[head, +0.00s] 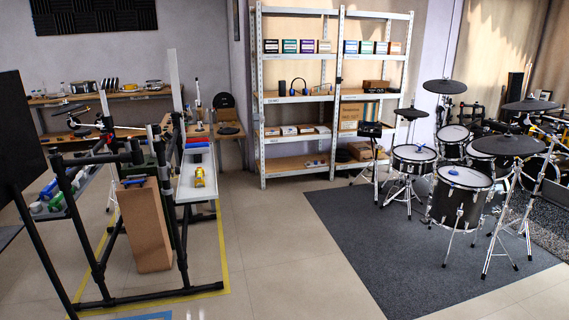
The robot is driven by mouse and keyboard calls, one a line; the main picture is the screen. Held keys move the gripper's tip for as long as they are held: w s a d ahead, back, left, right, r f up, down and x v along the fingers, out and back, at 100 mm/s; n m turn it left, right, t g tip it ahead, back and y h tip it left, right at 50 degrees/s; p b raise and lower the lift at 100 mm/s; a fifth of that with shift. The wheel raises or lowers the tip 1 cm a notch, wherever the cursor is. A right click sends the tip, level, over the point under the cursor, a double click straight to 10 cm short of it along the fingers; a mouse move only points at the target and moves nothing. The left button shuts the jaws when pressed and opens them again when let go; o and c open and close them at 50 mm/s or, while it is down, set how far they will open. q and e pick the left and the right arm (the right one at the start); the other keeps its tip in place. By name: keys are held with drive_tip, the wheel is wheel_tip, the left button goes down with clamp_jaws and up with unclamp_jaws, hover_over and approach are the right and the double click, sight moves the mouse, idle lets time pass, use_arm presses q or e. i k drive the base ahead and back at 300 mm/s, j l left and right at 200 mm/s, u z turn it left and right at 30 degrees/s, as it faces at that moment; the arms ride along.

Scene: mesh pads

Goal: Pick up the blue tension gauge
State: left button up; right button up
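No clearly readable blue tension gauge shows in the head view. A small blue item (454,172) lies on the pale head of the front drum (468,178) at the right; it is too small to tell whether it is the gauge. Another small blue item (421,148) is on the drum head behind it to the left. A further blue item (48,189) lies on the low shelf at the far left. Neither of my grippers is in view.
The drum kit stands on a dark grey mat (360,235), with stand legs spread around it. A black-framed rack (112,300) fills the left, with a cardboard box (146,225) inside it. Metal shelving (262,115) stands at the back. The tiled floor (265,260) between is clear.

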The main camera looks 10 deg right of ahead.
sight(420, 144)
drive_tip(key=i+l+z, duration=0.15)
drive_tip(key=i+z, duration=0.25)
drive_tip(key=i, duration=0.25)
drive_tip(key=i+z, duration=0.35)
drive_tip(key=i, duration=0.3)
drive_tip(key=i+j+z, duration=0.25)
drive_tip(key=i+z, duration=0.15)
drive_tip(key=i, duration=0.25)
